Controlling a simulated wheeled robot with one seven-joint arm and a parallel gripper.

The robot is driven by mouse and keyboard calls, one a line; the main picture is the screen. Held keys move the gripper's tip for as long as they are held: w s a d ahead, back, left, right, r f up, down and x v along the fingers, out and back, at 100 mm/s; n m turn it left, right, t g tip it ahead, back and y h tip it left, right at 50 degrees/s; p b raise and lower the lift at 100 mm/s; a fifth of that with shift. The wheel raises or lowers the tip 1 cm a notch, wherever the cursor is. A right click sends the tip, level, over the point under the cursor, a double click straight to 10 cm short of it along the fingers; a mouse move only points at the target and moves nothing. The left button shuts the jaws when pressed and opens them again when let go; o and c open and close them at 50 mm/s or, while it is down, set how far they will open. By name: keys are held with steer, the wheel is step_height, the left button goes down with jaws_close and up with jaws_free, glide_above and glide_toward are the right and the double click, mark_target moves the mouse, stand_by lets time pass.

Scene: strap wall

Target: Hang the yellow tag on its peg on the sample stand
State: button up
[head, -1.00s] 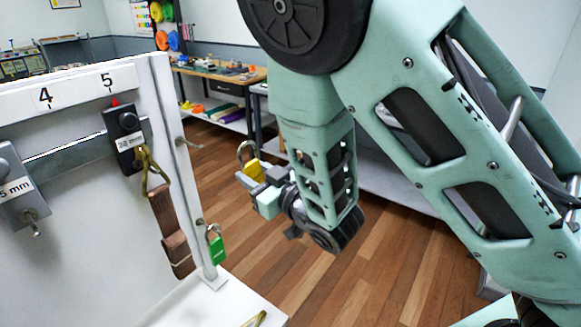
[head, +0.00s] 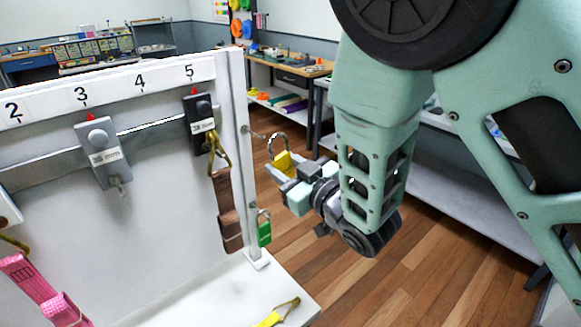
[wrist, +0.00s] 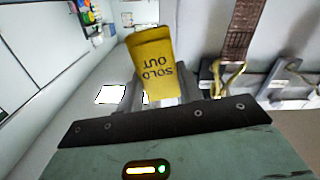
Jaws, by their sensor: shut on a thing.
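My gripper (head: 290,180) is shut on the yellow tag (head: 283,162), a padlock-shaped piece whose metal shackle points up. In the wrist view the yellow tag (wrist: 153,62) fills the space between the fingers and reads "SOLD OUT" upside down. The sample stand (head: 236,150) is the white board to the left of my gripper. A bare upper peg (head: 257,134) sticks out from its right post, close to the shackle in the picture; whether they touch cannot be told. A green tag (head: 264,230) hangs at a lower peg on the same post.
A brown strap (head: 227,205) hangs from a black holder (head: 200,122) under number 5. A grey holder (head: 103,155) under number 3 is bare. A pink strap (head: 42,290) hangs lower left, and a yellow strap (head: 270,320) shows at the bottom. Workbenches stand behind.

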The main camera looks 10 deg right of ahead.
steer(key=w+a+f, duration=0.1)
steer(key=w+a, duration=0.2)
steer(key=w, duration=0.2)
steer(key=shift+w+a+f+b, duration=0.35)
steer(key=shift+f+b, duration=0.05)
steer(key=shift+b, duration=0.05)
stand_by(0.5)
stand_by(0.6)
steer(key=o, duration=1.1)
steer(key=shift+c, duration=0.2)
steer(key=shift+s, duration=0.1)
